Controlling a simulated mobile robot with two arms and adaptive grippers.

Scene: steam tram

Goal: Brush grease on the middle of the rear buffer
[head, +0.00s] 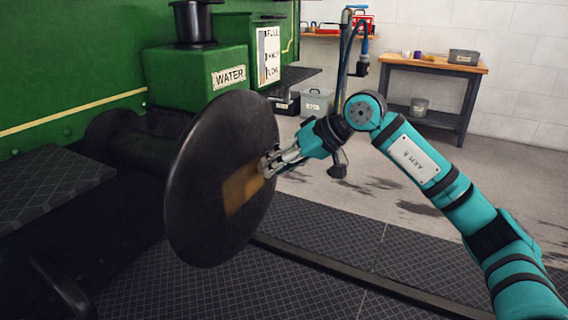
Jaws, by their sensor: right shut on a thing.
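The rear buffer (212,150) is a large round black disc, seen at an angle left of the middle of the head view. A brownish-yellow grease patch (238,194) lies on its face, right of and below the disc's centre. My right gripper (272,162) is at the buffer face, at the upper right end of the patch. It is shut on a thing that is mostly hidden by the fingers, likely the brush. I cannot tell whether its tip touches the face. My left gripper is not in view.
The green tram body with a WATER box (200,78) stands behind the buffer. A dark step (50,190) juts out at left. A wooden-topped workbench (432,64) stands at the back right. A rail (350,275) crosses the patterned floor.

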